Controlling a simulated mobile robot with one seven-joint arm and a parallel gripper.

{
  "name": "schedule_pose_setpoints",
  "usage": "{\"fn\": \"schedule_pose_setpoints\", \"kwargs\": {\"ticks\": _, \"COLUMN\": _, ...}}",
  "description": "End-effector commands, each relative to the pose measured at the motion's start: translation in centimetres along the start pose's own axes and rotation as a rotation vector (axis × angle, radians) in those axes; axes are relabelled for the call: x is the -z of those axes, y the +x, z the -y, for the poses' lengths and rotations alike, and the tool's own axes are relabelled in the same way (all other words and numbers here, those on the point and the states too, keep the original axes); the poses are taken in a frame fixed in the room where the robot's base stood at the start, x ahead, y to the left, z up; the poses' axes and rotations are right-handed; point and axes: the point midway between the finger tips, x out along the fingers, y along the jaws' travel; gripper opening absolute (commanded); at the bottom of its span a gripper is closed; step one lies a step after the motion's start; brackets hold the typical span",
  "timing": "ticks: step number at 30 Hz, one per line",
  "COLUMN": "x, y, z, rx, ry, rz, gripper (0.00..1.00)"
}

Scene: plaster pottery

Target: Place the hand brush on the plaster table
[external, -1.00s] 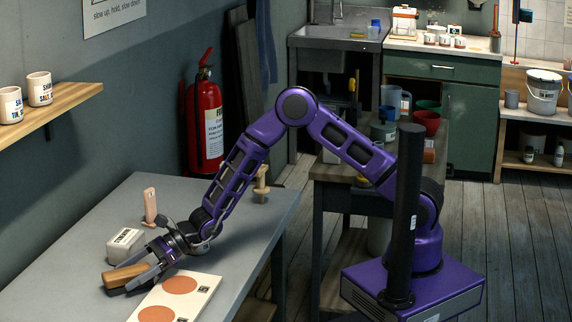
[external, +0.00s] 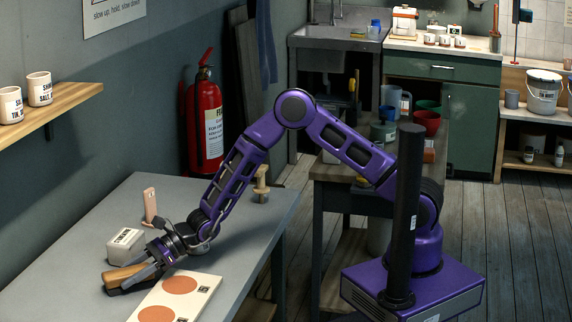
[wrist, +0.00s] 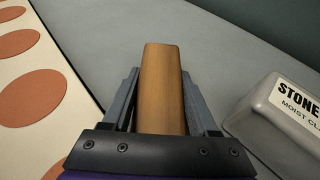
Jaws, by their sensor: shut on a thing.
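The hand brush (external: 122,277) has a brown wooden body and a dark lower side. My gripper (external: 134,276) is shut on it, with a finger on each side. In the wrist view the brush's wooden top (wrist: 162,75) points straight ahead between the grey fingers (wrist: 160,105). The brush is low at the surface of the grey table (external: 100,235); I cannot tell whether it rests on it or hangs just above. The fingertips hide part of its sides.
A pale labelled block of stone clay (external: 125,246) stands close beside the gripper; it also shows in the wrist view (wrist: 285,120). A cream board with orange discs (external: 205,281) lies on the other side. A pinkish upright tool (external: 150,205) and a wooden piece (external: 262,186) stand farther back.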

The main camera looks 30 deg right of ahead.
Motion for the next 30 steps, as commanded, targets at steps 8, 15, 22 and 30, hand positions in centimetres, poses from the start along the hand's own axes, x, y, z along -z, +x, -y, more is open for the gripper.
{"fn": "schedule_pose_setpoints", "kwargs": {"ticks": 8, "x": -2.8, "y": -1.1, "z": 0.1, "rx": 0.002, "ry": -0.003, "rz": 0.003, "gripper": 0.00}}
{"fn": "schedule_pose_setpoints", "kwargs": {"ticks": 15, "x": -7.2, "y": -3.0, "z": 0.1, "rx": 0.002, "ry": -0.004, "rz": 0.003, "gripper": 0.00}}
{"fn": "schedule_pose_setpoints", "kwargs": {"ticks": 22, "x": -9.2, "y": -3.8, "z": 0.0, "rx": 0.001, "ry": -0.001, "rz": 0.001, "gripper": 0.00}}
{"fn": "schedule_pose_setpoints", "kwargs": {"ticks": 30, "x": -8.7, "y": -5.7, "z": 3.1, "rx": 0.037, "ry": 0.014, "rz": 0.000, "gripper": 0.00}}
